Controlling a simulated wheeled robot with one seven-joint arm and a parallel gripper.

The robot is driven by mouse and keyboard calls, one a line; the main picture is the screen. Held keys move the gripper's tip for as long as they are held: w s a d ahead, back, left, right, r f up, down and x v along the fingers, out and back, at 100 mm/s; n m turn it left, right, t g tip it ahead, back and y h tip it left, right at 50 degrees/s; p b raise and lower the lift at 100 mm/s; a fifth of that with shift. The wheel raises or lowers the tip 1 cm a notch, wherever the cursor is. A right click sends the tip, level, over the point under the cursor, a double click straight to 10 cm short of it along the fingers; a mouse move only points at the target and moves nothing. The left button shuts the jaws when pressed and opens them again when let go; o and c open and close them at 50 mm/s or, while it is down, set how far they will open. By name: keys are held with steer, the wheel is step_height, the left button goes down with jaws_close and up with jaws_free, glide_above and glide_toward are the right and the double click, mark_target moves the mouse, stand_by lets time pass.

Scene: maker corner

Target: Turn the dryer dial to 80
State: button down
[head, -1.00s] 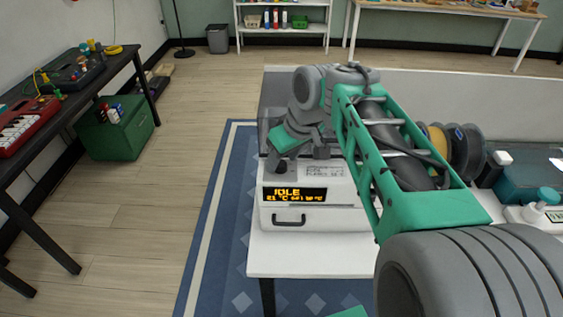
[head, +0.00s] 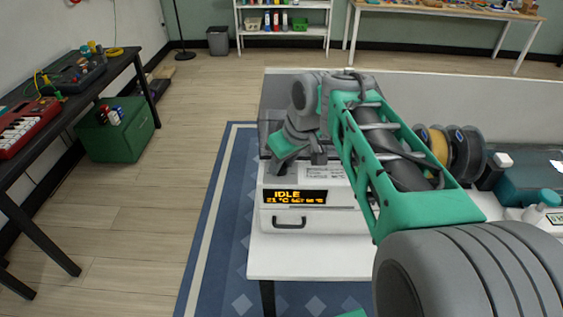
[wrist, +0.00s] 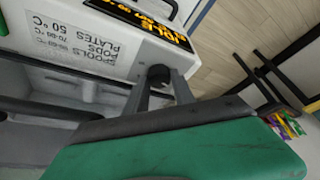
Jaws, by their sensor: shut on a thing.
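The dryer (head: 335,218) is a white box on a white table in the head view. Its lit display (head: 295,197) reads IDLE and 21 °C; the set figure is too small to read surely. In the wrist view the display (wrist: 145,20) and a printed label (wrist: 85,45) with temperatures for spools, pods and plates appear turned around. My gripper (wrist: 161,88) is shut on the dark round dial (wrist: 158,73), one finger on each side. In the head view my gripper hides the dial above the display.
A black bench (head: 60,100) with a red keyboard is at left, with a green cabinet (head: 115,135) beneath. Floor between is clear.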

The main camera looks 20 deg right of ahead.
stand_by(0.4)
steer(key=m+h+b, duration=0.1)
steer(key=m+b, duration=0.1)
steer(key=m, duration=0.1)
steer(key=shift+a, duration=0.2)
steer(key=m+h, duration=0.2)
steer(key=m, duration=0.3)
steer(key=shift+a+r, duration=0.1)
steer(key=shift+r, duration=0.05)
steer(key=m+h+p, duration=0.1)
steer(key=m, duration=0.1)
steer(key=m+g+h+p, duration=0.1)
steer(key=m+p, duration=0.1)
steer(key=m, duration=0.1)
steer(key=shift+w+a+m, duration=0.1)
steer(key=shift+m, duration=0.2)
steer(key=m+g+p, duration=0.1)
steer(key=m, duration=0.1)
steer(key=m+h+p, duration=0.1)
steer(key=m, duration=0.2)
steer(key=shift+w+g+p, duration=0.15)
steer(key=shift+g+p, duration=0.2)
steer(key=shift+g, duration=0.05)
steer(key=c, duration=1.1)
jaws_free()
